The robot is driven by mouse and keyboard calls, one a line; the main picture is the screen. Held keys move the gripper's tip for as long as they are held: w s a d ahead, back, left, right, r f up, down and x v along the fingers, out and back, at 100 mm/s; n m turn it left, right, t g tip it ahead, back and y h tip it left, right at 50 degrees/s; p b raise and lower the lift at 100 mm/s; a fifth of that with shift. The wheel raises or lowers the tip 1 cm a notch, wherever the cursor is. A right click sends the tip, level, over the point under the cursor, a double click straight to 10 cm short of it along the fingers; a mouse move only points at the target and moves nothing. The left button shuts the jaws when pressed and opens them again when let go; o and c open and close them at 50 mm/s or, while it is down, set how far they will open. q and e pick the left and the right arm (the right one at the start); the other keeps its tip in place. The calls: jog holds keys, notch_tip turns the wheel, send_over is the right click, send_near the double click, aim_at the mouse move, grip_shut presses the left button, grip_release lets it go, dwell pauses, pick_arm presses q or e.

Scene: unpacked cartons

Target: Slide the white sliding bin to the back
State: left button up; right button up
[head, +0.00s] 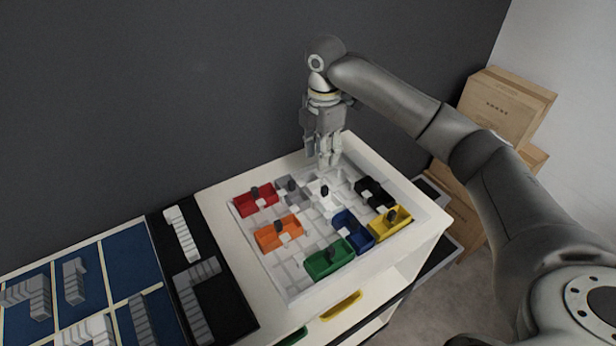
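The white sliding bin (325,201) sits in the middle of a white tray (272,268) on the cabinet top, with a small dark knob on it. It is hard to separate from the pale tray floor. My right gripper (323,161) points down over the back part of the tray, behind the white bin in this view. I see nothing held in it, but the gap between its fingers is unclear. I cannot tell whether it touches anything. My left gripper is not in view.
Red (255,200), orange (279,233), green (328,258), blue (353,232), yellow (390,222), black (374,192) and grey (291,190) bins share the tray. A dark wall stands behind. Cartons (503,108) stand at right. A blue board (130,262) with grey stepped pieces lies at left.

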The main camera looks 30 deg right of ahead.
aim_at(325, 187)
jog(key=f, duration=0.1)
jog(key=s+d+f+p, duration=0.1)
jog(key=f, duration=0.1)
jog(key=shift+s+d, duration=0.1)
jog(key=shift+s, duration=0.2)
notch_tip(325, 187, down, 3)
jog(key=shift+w+f+p, duration=0.1)
jog(key=shift+w+p, duration=0.05)
jog(key=shift+p, duration=0.2)
jog(key=f, duration=0.4)
jog(key=shift+w+a+p, duration=0.1)
jog(key=shift+a+p, duration=0.1)
jog(key=shift+p, duration=0.15)
jog(key=shift+f, duration=0.1)
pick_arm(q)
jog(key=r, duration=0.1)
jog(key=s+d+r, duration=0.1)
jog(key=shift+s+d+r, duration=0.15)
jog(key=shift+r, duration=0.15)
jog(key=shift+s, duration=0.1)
pick_arm(e)
jog(key=shift+c, duration=0.4)
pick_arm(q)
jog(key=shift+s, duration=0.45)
pick_arm(e)
grip_shut()
